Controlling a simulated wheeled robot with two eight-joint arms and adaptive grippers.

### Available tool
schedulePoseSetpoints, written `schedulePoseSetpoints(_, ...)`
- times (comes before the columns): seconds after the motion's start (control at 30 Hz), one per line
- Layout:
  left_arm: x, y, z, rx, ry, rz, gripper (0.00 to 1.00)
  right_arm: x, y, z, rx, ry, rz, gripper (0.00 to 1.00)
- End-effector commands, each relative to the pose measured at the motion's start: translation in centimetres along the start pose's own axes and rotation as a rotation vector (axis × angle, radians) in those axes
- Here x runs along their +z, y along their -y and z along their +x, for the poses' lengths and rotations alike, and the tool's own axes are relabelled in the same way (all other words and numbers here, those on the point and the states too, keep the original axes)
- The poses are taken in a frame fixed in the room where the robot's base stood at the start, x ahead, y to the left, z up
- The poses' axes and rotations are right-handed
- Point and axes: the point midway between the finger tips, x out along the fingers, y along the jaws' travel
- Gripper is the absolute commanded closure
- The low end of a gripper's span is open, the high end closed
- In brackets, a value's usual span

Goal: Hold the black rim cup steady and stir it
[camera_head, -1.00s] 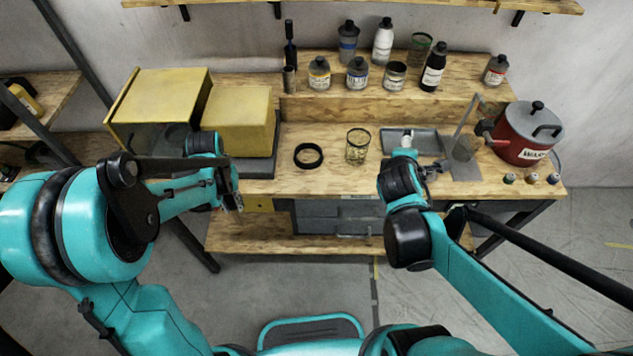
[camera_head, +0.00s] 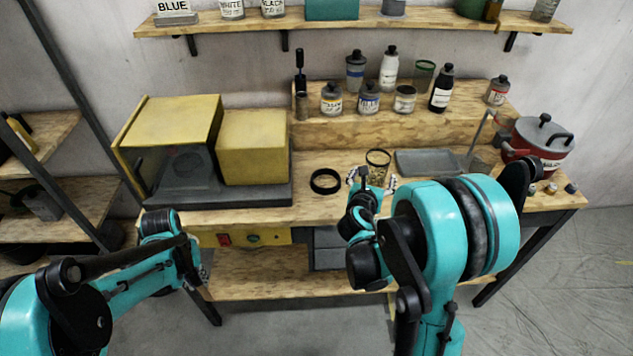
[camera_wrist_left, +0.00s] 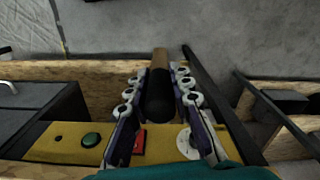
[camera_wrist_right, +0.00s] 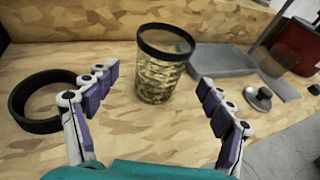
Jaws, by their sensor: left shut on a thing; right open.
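The black rim cup (camera_head: 378,157) is a clear, patterned tumbler standing upright on the bench; it also shows in the right wrist view (camera_wrist_right: 160,75). My right gripper (camera_head: 372,178) is open just in front of the cup, and in the right wrist view its fingers (camera_wrist_right: 157,78) spread to either side of it, with no contact visible. My left gripper (camera_head: 200,277) is low at the left, in front of the bench. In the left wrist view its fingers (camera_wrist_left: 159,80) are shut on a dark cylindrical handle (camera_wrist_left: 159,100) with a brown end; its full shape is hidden.
A black ring (camera_head: 325,181) lies left of the cup. A grey tray (camera_head: 425,162) lies to its right, with a red pot (camera_head: 540,145) beyond. Yellow boxes (camera_head: 254,147) stand at the left. Several bottles and jars line the raised shelf (camera_head: 400,125) behind.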

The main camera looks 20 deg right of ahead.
Motion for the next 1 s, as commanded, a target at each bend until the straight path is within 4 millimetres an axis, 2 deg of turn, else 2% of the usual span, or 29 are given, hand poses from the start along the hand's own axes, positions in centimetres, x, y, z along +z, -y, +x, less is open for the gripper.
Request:
schedulePoseSetpoints(0.1,0.0,0.0,0.7,0.0,0.0,0.0,1.0,-0.2,0.1,2.5,-0.002,-0.001,0.002,0.18)
schedulePoseSetpoints(0.3,0.0,0.0,1.3,0.0,0.0,0.0,1.0,-0.1,0.0,5.3,-0.001,-0.001,0.002,0.18)
schedulePoseSetpoints(0.5,0.0,0.0,1.5,0.0,0.0,0.0,1.0,0.0,0.0,6.5,0.0,0.0,0.002,0.18)
schedulePoseSetpoints(0.77,0.0,0.0,1.5,0.0,0.0,0.0,1.0,0.0,0.0,6.5,0.0,0.0,0.003,0.18)
schedulePoseSetpoints(1.0,0.0,0.0,1.5,0.0,0.0,0.0,1.0,0.0,0.0,6.5,0.0,-0.001,0.003,0.81)
